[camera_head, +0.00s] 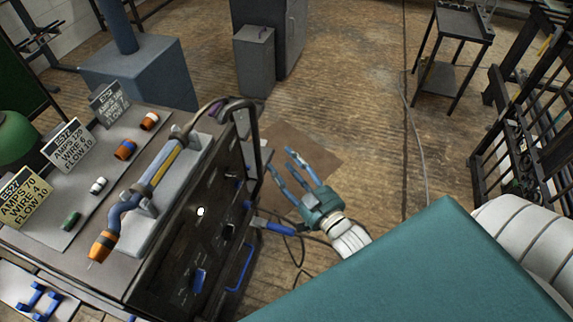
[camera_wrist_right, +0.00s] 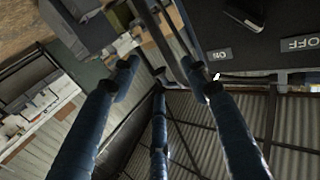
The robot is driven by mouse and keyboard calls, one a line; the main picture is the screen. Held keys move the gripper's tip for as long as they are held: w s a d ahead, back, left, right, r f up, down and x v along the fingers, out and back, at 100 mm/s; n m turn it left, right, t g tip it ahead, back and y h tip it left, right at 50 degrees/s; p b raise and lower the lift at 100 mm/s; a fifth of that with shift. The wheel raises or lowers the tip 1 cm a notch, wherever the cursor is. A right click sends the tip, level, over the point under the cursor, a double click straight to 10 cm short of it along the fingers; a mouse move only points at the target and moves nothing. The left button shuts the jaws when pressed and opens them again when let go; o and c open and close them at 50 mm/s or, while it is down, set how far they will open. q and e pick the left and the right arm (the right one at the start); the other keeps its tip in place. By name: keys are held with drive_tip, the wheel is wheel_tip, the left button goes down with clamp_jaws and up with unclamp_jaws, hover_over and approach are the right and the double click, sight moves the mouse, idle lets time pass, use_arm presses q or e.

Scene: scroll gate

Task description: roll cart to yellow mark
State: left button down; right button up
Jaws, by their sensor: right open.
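The cart (camera_head: 190,235) is a dark welding machine cabinet with a grey top, at the left of the head view. Its black bar handle (camera_head: 254,125) rises along its right edge. My right gripper (camera_head: 283,168) is open, its blue fingers spread, just right of the handle; I see no grip on it. In the wrist view the open fingers (camera_wrist_right: 160,75) point toward dark bars, with the cart's dark panel (camera_wrist_right: 260,30) at the upper right. I cannot make out a yellow mark on the floor. My left gripper is out of view.
A torch (camera_head: 150,180), several coloured parts and labelled cards (camera_head: 68,145) lie on the cart top. Cables (camera_head: 293,230) hang near the front panel. A grey bin (camera_head: 254,62) stands behind, a black side table (camera_head: 455,30) and rack at right. The middle floor is open.

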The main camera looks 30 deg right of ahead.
sight(258, 130)
drive_tip(key=shift+r, duration=0.15)
drive_tip(key=shift+n+y, duration=0.5)
drive_tip(key=shift+y, duration=0.3)
drive_tip(key=w, duration=0.1)
drive_tip(key=w+r, duration=0.1)
drive_tip(key=w, duration=0.3)
drive_tip(key=shift+d+r, duration=0.15)
drive_tip(key=shift+d, duration=0.1)
drive_tip(key=w, duration=0.3)
drive_tip(key=w+a+p, duration=0.1)
drive_tip(key=w, duration=0.3)
drive_tip(key=w+p, duration=0.1)
drive_tip(key=w, duration=0.2)
drive_tip(key=shift+w+a, duration=0.3)
drive_tip(key=shift+a, duration=0.05)
clamp_jaws()
